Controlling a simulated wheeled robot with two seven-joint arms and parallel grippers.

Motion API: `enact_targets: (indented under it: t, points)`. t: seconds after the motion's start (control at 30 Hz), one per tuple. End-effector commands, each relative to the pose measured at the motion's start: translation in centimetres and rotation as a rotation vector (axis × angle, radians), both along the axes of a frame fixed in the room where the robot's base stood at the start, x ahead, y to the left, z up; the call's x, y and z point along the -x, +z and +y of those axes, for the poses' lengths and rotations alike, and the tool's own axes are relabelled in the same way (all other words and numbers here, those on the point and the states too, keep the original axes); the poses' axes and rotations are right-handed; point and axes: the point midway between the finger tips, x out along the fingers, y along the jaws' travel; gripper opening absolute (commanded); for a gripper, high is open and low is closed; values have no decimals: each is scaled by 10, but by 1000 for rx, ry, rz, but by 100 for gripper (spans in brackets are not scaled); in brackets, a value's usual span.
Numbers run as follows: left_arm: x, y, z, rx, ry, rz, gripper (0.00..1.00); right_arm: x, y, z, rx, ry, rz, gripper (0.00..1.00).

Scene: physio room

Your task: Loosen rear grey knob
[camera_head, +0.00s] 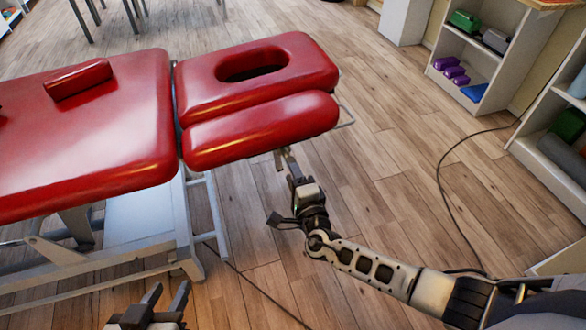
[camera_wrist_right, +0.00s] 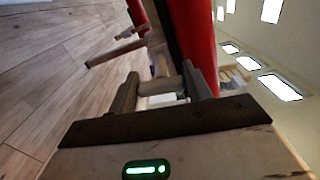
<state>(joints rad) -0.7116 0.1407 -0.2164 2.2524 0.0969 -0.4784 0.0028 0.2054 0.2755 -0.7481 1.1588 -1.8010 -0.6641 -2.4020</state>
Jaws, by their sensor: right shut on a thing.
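The red treatment table's headrest section (camera_head: 262,125) shows in the head view, and its red pad (camera_wrist_right: 195,40) shows close up in the wrist view. My right gripper (camera_head: 285,160) reaches under the near edge of this section. In the right wrist view its two fingers (camera_wrist_right: 160,85) stand on either side of a small grey part (camera_wrist_right: 160,63) beside the pad, which looks like the grey knob. The gripper is shut on it; the grip is partly hidden and dim. In the head view the pad hides the knob. My left gripper (camera_head: 166,298) is open and empty at the bottom left, apart from the table.
The table's white metal legs (camera_head: 190,225) stand left of my right gripper. A black cable (camera_head: 440,185) lies on the wooden floor at the right. Shelves (camera_head: 470,60) with coloured blocks stand at the upper right. The floor between table and shelves is mostly clear.

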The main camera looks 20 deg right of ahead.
Motion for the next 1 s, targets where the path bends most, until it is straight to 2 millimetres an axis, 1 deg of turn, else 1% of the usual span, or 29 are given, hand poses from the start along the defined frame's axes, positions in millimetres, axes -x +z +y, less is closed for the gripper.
enact_targets:
  t: [0.07, 0.3, 0.83, 0.87, 0.9, 0.93, 1.0]
  points:
    - [-2, 4, 0, 1, 1, -2, 37, 0, 1, -1, 41, -3, 0, 26]
    - [0, 1, 0, 2, 1, 15, 37, 0, 0, -1, 119, -3, -3, 26]
    - [0, 2, 0, 4, 2, 14, 37, 0, -1, -1, 145, -3, -5, 26]
    - [0, 2, 0, 4, 2, 14, 37, 0, -1, -1, 145, -3, -5, 52]
    - [0, 2, 0, 4, 2, 14, 37, 0, -1, -1, 145, -3, -5, 63]
    - [0, 2, 0, 4, 2, 14, 37, 0, -1, -1, 144, -3, -5, 71]
    - [0, 2, 0, 3, 2, 15, 37, 0, -1, -1, 143, -2, -5, 71]
